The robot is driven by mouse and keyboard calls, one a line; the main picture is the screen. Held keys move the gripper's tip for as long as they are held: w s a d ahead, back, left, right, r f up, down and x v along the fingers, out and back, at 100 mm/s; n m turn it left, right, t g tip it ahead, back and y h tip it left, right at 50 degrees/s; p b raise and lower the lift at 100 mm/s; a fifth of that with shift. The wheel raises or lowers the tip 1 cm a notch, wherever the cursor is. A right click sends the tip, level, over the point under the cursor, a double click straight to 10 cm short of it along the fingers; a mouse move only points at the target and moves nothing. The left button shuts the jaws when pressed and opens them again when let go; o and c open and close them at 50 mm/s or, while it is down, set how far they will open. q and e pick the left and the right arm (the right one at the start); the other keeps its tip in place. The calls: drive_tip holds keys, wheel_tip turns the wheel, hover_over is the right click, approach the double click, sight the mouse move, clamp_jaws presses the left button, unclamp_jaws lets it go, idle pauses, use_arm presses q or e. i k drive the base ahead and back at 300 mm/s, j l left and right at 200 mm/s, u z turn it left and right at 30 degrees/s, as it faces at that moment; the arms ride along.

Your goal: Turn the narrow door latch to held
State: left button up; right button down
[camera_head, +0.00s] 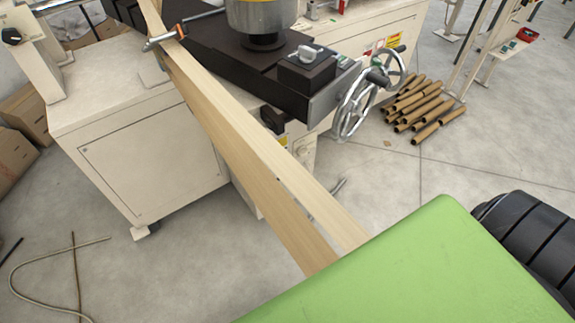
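I cannot make out a narrow door latch for certain in the head view. The pale machine cabinet (75,115) has a wide flat front panel (155,165). To the right of the slanted boards, a small black handle-like part (273,120) sits on the machine front, near a yellow label and a round fitting (303,150). I cannot tell whether either is the latch or how it is set. The boards hide part of the front between them and the wide panel. Neither of my grippers is in view.
Long pale wooden boards (235,145) slant down across the machine front, with an orange-handled clamp (170,37) at their top. A spoked handwheel (352,102) sticks out at right. Cardboard tubes (418,108) lie on the floor behind. A thin hose (30,263) lies at lower left.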

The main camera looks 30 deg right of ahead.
sight(301, 151)
drive_tip(key=z, duration=1.1)
